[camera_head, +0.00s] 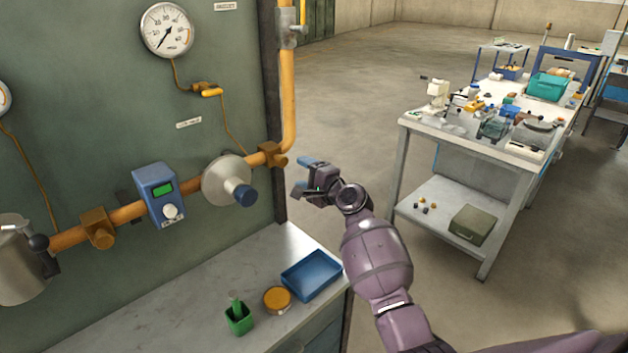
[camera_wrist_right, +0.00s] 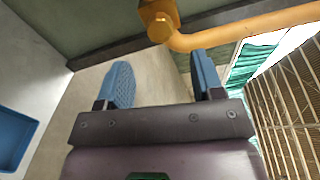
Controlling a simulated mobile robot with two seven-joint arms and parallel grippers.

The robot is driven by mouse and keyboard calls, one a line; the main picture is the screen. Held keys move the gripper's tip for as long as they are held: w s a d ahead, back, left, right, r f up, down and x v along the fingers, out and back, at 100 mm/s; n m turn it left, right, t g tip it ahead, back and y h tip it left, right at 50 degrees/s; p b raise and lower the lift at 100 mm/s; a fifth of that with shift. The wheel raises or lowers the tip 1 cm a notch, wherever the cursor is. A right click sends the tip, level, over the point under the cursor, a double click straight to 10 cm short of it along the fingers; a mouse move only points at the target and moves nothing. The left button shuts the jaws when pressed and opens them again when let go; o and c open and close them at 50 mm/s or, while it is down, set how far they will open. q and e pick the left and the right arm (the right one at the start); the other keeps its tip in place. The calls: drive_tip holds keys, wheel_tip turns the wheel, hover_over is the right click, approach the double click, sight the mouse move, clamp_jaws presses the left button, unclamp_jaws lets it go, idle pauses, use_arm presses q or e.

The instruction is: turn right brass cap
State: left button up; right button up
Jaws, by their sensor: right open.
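The right brass cap (camera_head: 272,155) is a brass fitting at the right end of the orange pipe, by the bend where the pipe turns upward. In the right wrist view the brass fitting with its round face (camera_wrist_right: 160,28) shows at the top, beyond the fingertips. My right gripper (camera_head: 303,178) is just right of and slightly below the cap, apart from it. Its two blue-padded fingers (camera_wrist_right: 163,80) are spread, with nothing between them. A second brass fitting (camera_head: 100,229) sits on the pipe at the left. My left gripper is not in view.
Left of the right cap are a grey disc-shaped regulator (camera_head: 225,182) with a blue knob and a blue box (camera_head: 160,194) with a dial. Below, the bench (camera_head: 190,320) holds a blue tray (camera_head: 311,274), a round amber lid (camera_head: 277,299) and a green cup (camera_head: 239,318).

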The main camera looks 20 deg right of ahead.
drive_tip(key=shift+v, duration=1.9)
use_arm(q)
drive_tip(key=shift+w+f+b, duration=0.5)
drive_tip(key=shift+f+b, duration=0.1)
drive_tip(key=shift+b, duration=0.65)
use_arm(e)
drive_tip(key=s+f+n+g+h, duration=0.2)
drive_tip(key=s+f+n, duration=0.6)
drive_tip(key=s+f, duration=0.6)
drive_tip(key=s+f+n+g+h, duration=0.3)
drive_tip(key=s+f+n, duration=0.5)
drive_tip(key=s+f, duration=0.6)
drive_tip(key=s+h, duration=0.1)
drive_tip(key=s, duration=0.7)
drive_tip(key=shift+s+n, duration=0.3)
drive_tip(key=shift+n, duration=0.1)
drive_tip(key=shift+f, duration=0.15)
drive_tip(key=shift+c, duration=0.4)
